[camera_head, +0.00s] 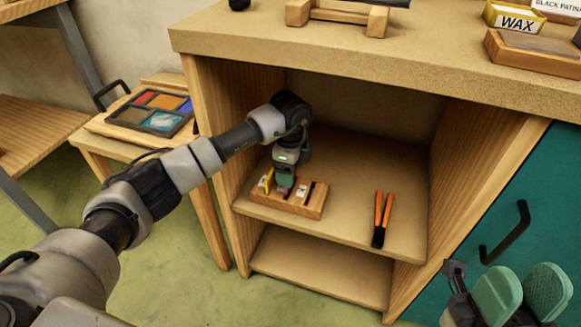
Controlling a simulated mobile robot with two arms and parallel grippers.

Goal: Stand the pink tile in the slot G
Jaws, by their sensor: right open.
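A wooden slotted block (312,210) sits on the cabinet's upper shelf, near its front left. A yellow tile (268,180) stands in it at the left end. White labels (301,192) show on its top, but their letters are too small to read. My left gripper (284,186) points down over the block, right of the yellow tile. A small pinkish-red patch shows at its fingertips, perhaps the pink tile; the fingers hide most of it, and I cannot tell whether they grip it. My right gripper (521,294), with green pads, is open and empty at the bottom right.
Orange-handled pliers (380,215) lie on the shelf right of the block. The cabinet's side walls and worktop (440,75) enclose the shelf. A tray of coloured glass (150,110) is on a side table at left. A teal door (520,190) with a black handle is at right.

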